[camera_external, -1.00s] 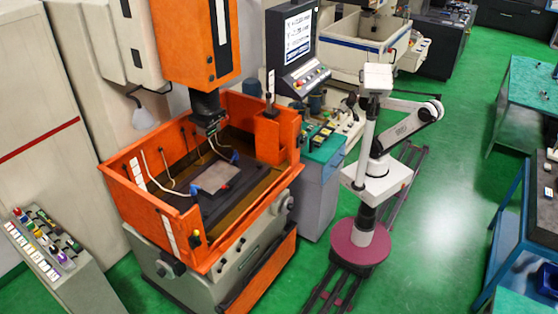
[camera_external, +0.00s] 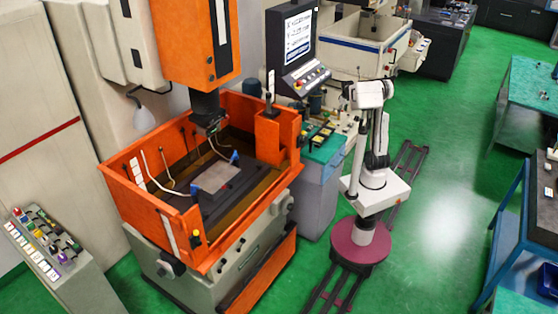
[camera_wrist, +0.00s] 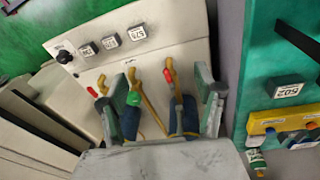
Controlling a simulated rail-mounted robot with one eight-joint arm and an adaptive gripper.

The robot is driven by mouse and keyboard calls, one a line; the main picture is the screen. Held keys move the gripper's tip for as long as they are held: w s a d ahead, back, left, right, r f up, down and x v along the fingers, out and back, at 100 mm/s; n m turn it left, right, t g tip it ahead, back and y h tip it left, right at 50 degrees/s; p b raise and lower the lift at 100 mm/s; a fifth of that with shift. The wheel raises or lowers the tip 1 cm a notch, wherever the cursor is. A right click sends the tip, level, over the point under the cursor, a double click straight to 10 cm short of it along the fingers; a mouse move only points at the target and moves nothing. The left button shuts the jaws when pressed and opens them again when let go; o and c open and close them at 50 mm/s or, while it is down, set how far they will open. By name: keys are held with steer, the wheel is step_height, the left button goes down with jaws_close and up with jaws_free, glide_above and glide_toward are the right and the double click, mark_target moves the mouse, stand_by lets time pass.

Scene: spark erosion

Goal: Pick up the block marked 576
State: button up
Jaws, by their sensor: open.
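In the wrist view a row of small number tiles stands on a pale panel: a right tile (camera_wrist: 137,32), a middle tile (camera_wrist: 109,42) and a left tile (camera_wrist: 88,50). The digits appear upside down. The right one may read 576, but I cannot be sure. My gripper (camera_wrist: 160,97) is open, its two grey fingers spread apart and empty in the lower middle of the wrist view. The tiles lie beyond and above the fingertips, clear of them. In the external view my gripper is too small to make out.
Yellow hooked parts with red and green marks, such as this red one (camera_wrist: 169,72), show between and beside my fingers. A green bench (camera_wrist: 262,70) on the right bears a 502 label (camera_wrist: 288,90) and a yellow block (camera_wrist: 268,122). The orange machine tank (camera_external: 150,210) stands left of my arm.

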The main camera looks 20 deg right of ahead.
steer(key=w+d+f+n+g+b, duration=0.1)
steer(key=w+d+f+b, duration=0.1)
steer(key=w+d+f, duration=0.35)
steer(key=w+d+f+n+g+b, duration=0.1)
steer(key=w+d+f+b, duration=0.1)
steer(key=f, duration=0.7)
step_height(320, 180, down, 14)
steer(key=b, duration=0.2)
steer(key=shift+r+b, duration=0.1)
steer(key=shift+b, duration=0.3)
jaws_close()
